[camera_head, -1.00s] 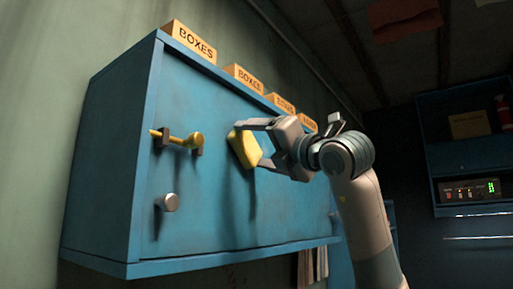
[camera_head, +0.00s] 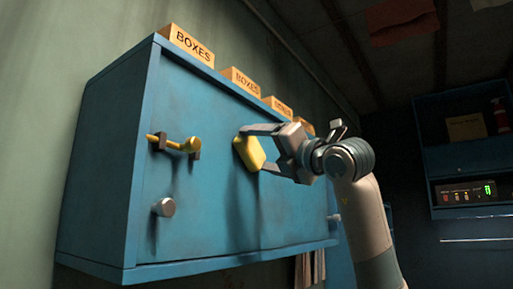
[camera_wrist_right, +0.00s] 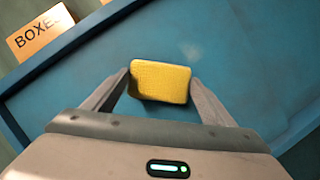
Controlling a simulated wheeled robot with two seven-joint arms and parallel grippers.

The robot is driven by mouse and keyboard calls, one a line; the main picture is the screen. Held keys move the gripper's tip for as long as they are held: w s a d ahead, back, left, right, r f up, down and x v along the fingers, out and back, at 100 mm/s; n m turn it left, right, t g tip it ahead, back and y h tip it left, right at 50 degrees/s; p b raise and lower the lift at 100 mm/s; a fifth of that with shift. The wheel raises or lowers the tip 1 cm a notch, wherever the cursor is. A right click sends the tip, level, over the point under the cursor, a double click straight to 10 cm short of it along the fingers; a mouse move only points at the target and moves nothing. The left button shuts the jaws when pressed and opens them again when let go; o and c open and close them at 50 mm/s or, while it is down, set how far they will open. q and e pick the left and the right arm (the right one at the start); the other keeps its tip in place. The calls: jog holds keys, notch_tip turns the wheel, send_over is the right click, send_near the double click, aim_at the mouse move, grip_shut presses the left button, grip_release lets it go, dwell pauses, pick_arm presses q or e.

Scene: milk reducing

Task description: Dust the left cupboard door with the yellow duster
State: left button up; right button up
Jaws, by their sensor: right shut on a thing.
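The yellow duster (camera_head: 250,153) is a small sponge-like block, also in the right wrist view (camera_wrist_right: 160,81). My right gripper (camera_head: 252,146) is shut on it, a finger on each side. The duster is at the front of the blue cupboard; I cannot tell whether it touches the surface. The left cupboard door (camera_head: 208,205) is a blue panel with a round grey knob (camera_head: 164,207) at its lower left. A yellow handle-like bar (camera_head: 173,143) in dark brackets is above the knob. My left gripper is not in view.
Several boxes labelled BOXES (camera_head: 192,43) stand along the cupboard top. A blue shelf (camera_head: 470,155) with a lit device (camera_head: 466,193) is at the right. The door's lower middle is clear.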

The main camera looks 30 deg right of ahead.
aim_at(265, 153)
jog(key=shift+w+d, duration=0.15)
jog(key=shift+d, duration=0.1)
jog(key=shift+w+d, duration=0.3)
jog(key=shift+d, duration=0.45)
jog(key=shift+w+d, duration=0.3)
jog(key=shift+d, duration=0.45)
jog(key=shift+d, duration=0.1)
jog(key=shift+w+d+p, duration=0.3)
jog(key=shift+w+d, duration=0.05)
jog(key=shift+d, duration=0.4)
jog(key=shift+w+d+p, duration=0.3)
jog(key=shift+d, duration=0.4)
jog(key=shift+d, duration=0.15)
jog(key=d, duration=0.1)
jog(key=w+d+p, duration=0.1)
jog(key=shift+w+d, duration=0.15)
jog(key=shift+d, duration=0.25)
